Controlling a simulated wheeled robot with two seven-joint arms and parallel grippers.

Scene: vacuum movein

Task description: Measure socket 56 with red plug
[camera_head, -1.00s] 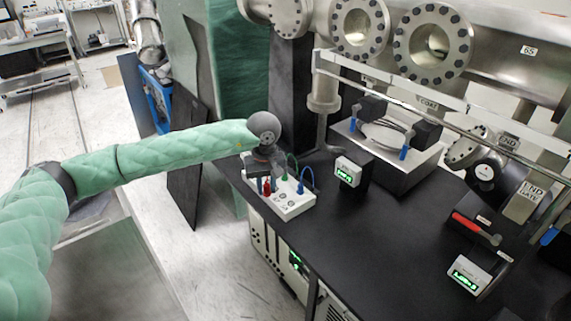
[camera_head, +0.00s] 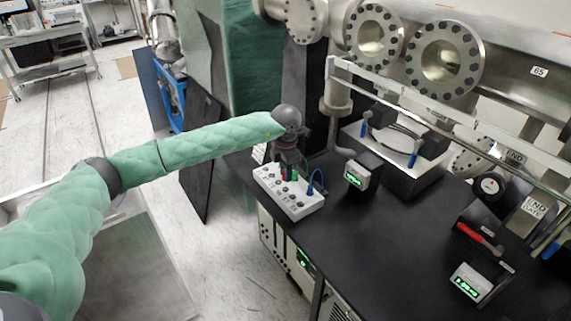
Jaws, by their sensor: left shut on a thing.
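A white socket box (camera_head: 298,209) with rows of dark sockets sits at the left edge of the black table. My left gripper (camera_head: 288,170) points down over the back of this box and is shut on the red plug (camera_head: 284,176). The red plug shows only as a small red patch below the fingers; whether its tip is in a socket cannot be told. A green plug (camera_head: 294,176) is close beside it, and a blue plug with a looped lead (camera_head: 312,188) stands in the box to the right. Socket numbers are too small to read. My right gripper is out of view.
A small meter with a green display (camera_head: 356,177) stands right of the box. A second green display (camera_head: 468,283) and a red-handled tool (camera_head: 476,236) are at the right. Steel flanged pipes (camera_head: 446,62) run behind. The black table's middle (camera_head: 385,245) is clear.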

